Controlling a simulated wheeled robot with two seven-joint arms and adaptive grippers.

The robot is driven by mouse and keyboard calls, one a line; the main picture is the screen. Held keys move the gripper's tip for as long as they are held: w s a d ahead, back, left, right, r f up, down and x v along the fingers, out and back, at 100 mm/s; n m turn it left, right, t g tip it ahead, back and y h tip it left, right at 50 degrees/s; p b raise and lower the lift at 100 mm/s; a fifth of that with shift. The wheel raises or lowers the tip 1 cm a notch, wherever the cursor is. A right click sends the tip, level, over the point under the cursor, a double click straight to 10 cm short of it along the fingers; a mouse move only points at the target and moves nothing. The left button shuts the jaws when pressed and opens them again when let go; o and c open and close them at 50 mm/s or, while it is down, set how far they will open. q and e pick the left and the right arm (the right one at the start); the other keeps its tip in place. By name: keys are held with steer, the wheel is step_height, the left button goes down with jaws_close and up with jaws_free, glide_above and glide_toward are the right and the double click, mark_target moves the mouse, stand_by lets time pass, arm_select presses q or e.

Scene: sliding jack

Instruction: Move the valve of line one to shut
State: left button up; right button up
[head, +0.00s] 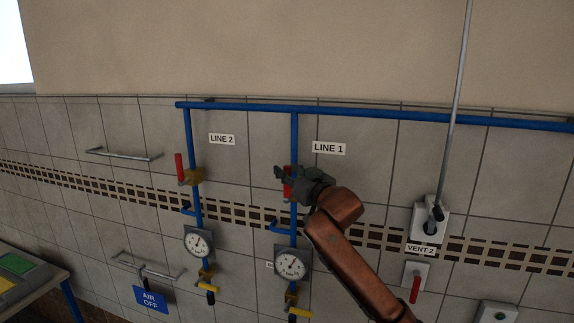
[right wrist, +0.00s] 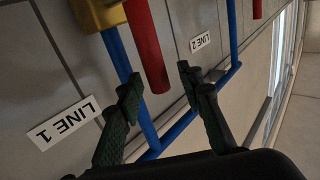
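The line one valve has a red lever (head: 288,187) on the blue pipe under the LINE 1 label (head: 329,148); the gripper partly hides it in the head view. In the right wrist view the red lever (right wrist: 147,42) runs roughly along the pipe from a brass body (right wrist: 93,12). My right gripper (head: 283,175) is at the lever. Its fingers (right wrist: 158,82) are spread, with the lever's free end between them and gaps at the sides. Contact is not visible. My left gripper is not in view.
Line two's red lever (head: 180,167) stands upright to the left, near its LINE 2 label (head: 222,139). Dial gauges (head: 290,265) and yellow-handled lower valves (head: 300,313) sit below. A grey rod (head: 456,90) ends at a wall fitting to the right.

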steer(key=shift+w+a+f, duration=0.15)
steer(key=shift+w+a, duration=0.05)
steer(key=shift+w, duration=0.35)
jaws_close()
stand_by(0.4)
